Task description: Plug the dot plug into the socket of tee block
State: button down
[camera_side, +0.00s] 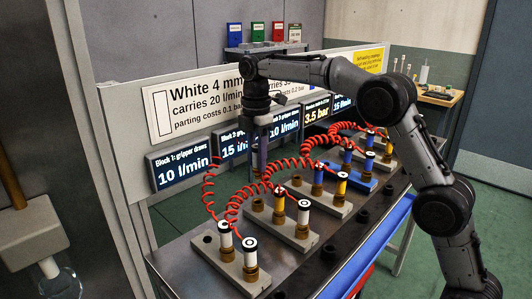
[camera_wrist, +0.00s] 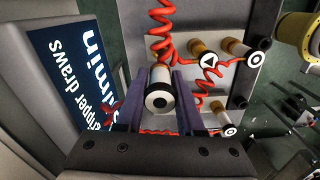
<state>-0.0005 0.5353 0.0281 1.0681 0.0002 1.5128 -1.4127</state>
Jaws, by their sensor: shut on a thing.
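The dot plug (camera_wrist: 157,102), a white cylinder with a black dot on its end face, is between the two fingers of my gripper (camera_wrist: 157,96) in the wrist view. My gripper is shut on it. In the side view my gripper (camera_side: 262,172) points down above the row of blocks, near a grey block (camera_side: 325,211) with an empty socket. The held plug is hard to make out there. Another grey block (camera_side: 237,269) with white plugs stands nearest the camera. I cannot tell which block carries the tee mark. In the wrist view a plug with a triangle (camera_wrist: 209,61) stands beside a ringed plug (camera_wrist: 257,58).
Red coiled hoses (camera_side: 240,194) loop between the plugs and over the blocks. A blue block (camera_side: 350,181) stands farther back. A panel with displays (camera_side: 184,172) rises behind the row. The dark bench (camera_side: 185,266) has bare room at its near left.

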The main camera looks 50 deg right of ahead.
aim_at(258, 178)
jog(key=shift+f, duration=0.1)
dwell(0.3)
jog(key=shift+f, duration=2.8)
jog(key=shift+f, duration=1.6)
jog(key=shift+c, duration=2.2)
grip_release()
notch_tip(258, 178, up, 14)
jog(key=shift+f, duration=0.15)
